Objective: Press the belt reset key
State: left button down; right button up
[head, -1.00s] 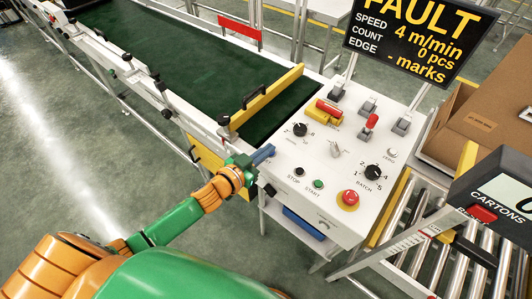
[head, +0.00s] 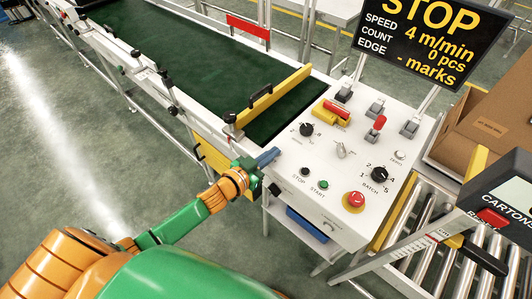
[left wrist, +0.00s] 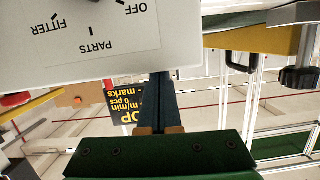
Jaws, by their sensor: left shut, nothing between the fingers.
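The white control panel (head: 325,205) stands at the end of the green conveyor belt. The belt reset key does not show clearly; my left gripper covers the panel's left corner, left of the black STOP button (head: 305,172) and green START button (head: 323,184). My left gripper (head: 268,157) is shut and empty, with its blue-grey fingertips at that corner. I cannot tell whether they touch it. In the left wrist view the shut fingers (left wrist: 163,95) reach beside the panel face marked OFF, PARTS and FITTER (left wrist: 95,35). The display (head: 425,35) reads STOP. My right gripper is out of view.
A yellow guide bar (head: 275,95) crosses the belt end behind my gripper. A red emergency button (head: 354,201), a BATCH dial (head: 378,173) and a red-tipped lever (head: 379,123) are on the panel. A carton counter (head: 500,205) and rollers stand at right.

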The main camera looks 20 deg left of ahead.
aim_at(272, 146)
pick_arm(q)
notch_tip(272, 146, up, 4)
jog(key=p, duration=0.3)
jog(key=shift+w+f+p, duration=0.1)
jog(key=shift+f+p, duration=0.1)
jog(key=shift+p, duration=0.15)
jog(key=v, duration=1)
jog(key=shift+r, duration=0.25)
jog(key=shift+d, duration=0.1)
jog(key=f+p+v, duration=0.2)
jog(key=v, duration=1)
jog(key=s+a+f+p+v, duration=0.1)
jog(key=f+p+v, duration=0.2)
jog(key=v, duration=0.9)
jog(key=shift+s+f, duration=0.2)
jog(key=shift+s, duration=0.1)
